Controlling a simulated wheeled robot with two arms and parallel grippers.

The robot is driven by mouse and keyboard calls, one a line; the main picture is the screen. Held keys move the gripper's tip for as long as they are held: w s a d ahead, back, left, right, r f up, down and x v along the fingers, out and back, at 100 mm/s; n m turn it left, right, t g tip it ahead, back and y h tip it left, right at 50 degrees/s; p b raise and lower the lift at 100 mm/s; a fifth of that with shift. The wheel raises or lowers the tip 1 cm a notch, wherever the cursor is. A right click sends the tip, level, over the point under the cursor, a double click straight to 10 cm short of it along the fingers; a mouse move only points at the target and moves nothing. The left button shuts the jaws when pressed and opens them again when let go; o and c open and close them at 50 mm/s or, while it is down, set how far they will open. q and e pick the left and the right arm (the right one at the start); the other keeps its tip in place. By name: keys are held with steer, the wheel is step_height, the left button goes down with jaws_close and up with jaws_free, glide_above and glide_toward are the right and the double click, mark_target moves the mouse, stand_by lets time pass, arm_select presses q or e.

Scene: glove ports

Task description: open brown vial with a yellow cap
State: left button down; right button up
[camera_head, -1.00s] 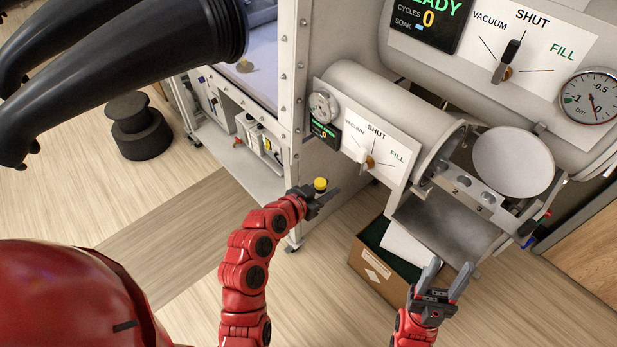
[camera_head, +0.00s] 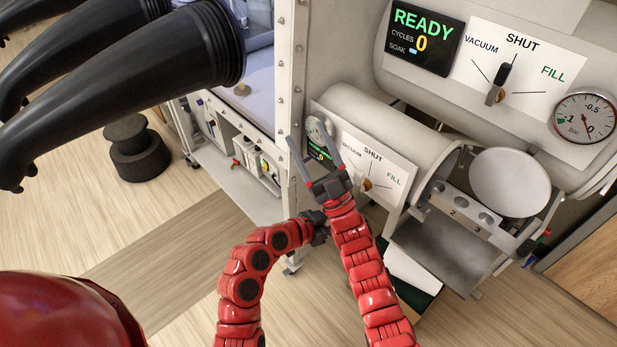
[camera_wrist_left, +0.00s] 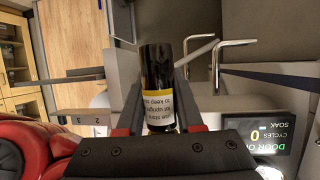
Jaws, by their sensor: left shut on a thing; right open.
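My left gripper (camera_wrist_left: 158,112) is shut on the brown vial (camera_wrist_left: 158,68). In the head view my left gripper (camera_head: 317,224) is mostly covered by my right arm, and the vial is hidden. My right gripper (camera_head: 314,152) is open, with its two fingers spread and nothing seen between them. It is in front of the small chamber's valve panel, just above the left gripper in the picture.
The small chamber (camera_head: 385,117) has a round open door (camera_head: 509,182) and a rack with numbered holes (camera_head: 465,208). A box (camera_head: 408,275) stands below, partly behind my right arm. Black gloves (camera_head: 130,85) stick out at upper left. The floor at lower left is clear.

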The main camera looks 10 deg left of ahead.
steer(key=w+a+r+m+h, duration=0.1)
steer(key=w+a+m+h, duration=0.2)
steer(key=a+m+h, duration=0.45)
steer(key=w+a+r+m+g+h, duration=0.15)
steer(key=w+a+h, duration=0.25)
steer(key=a, duration=0.6)
steer(key=w+a+m+h, duration=0.3)
steer(key=a+m+h, duration=0.2)
steer(key=a, duration=0.3)
steer(key=s+d+f+m+g+h, duration=0.2)
steer(key=d+m+g+h, duration=0.15)
steer(key=d, duration=0.45)
steer(key=s+d+f+m+g+h, duration=0.1)
steer(key=s+d+m+g+h, duration=0.1)
steer(key=d+m+h, duration=0.5)
steer(key=s+d+f+m+g, duration=0.2)
steer(key=s+d+f+g, duration=0.4)
steer(key=s+d, duration=0.45)
steer(key=w+d+f, duration=0.1)
steer(key=d+f, duration=0.1)
steer(key=f, duration=0.3)
steer(key=w+d+f+g+y, duration=0.1)
steer(key=d+f, duration=0.1)
steer(key=f, duration=0.3)
steer(key=shift+w+d+f, duration=0.2)
steer(key=shift+w+d, duration=0.1)
